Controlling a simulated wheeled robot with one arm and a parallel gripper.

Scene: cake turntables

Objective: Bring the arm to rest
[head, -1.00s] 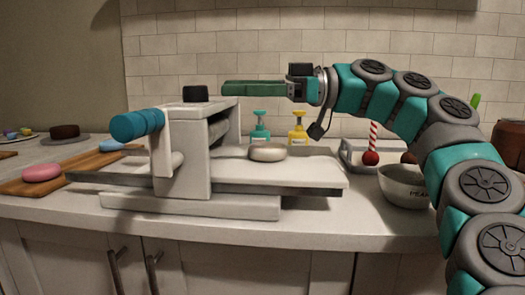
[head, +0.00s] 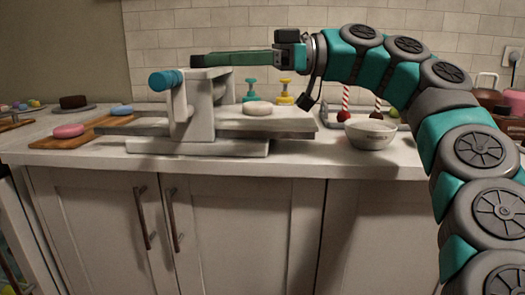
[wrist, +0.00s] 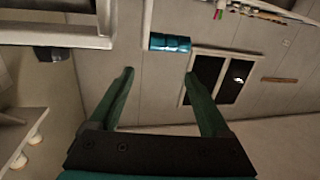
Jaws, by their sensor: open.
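My gripper (head: 232,59) is held in the air above the counter, its green fingers pointing left in the head view. It also shows in the wrist view (wrist: 158,75), with its two fingers spread wide and nothing between them. My arm arches up from the lower right of the head view. The fingers appear over or behind the top of a white press-like machine (head: 200,112) with a teal roller handle (head: 165,80). Whether they touch it cannot be told.
A pale round disc (head: 257,108) lies on the machine's flat bed (head: 290,127). Teal (head: 250,90) and yellow (head: 286,92) pump bottles stand behind. A bowl (head: 371,134) is at right. A board (head: 90,135) with a pink disc (head: 68,131) and blue disc (head: 122,110) is at left.

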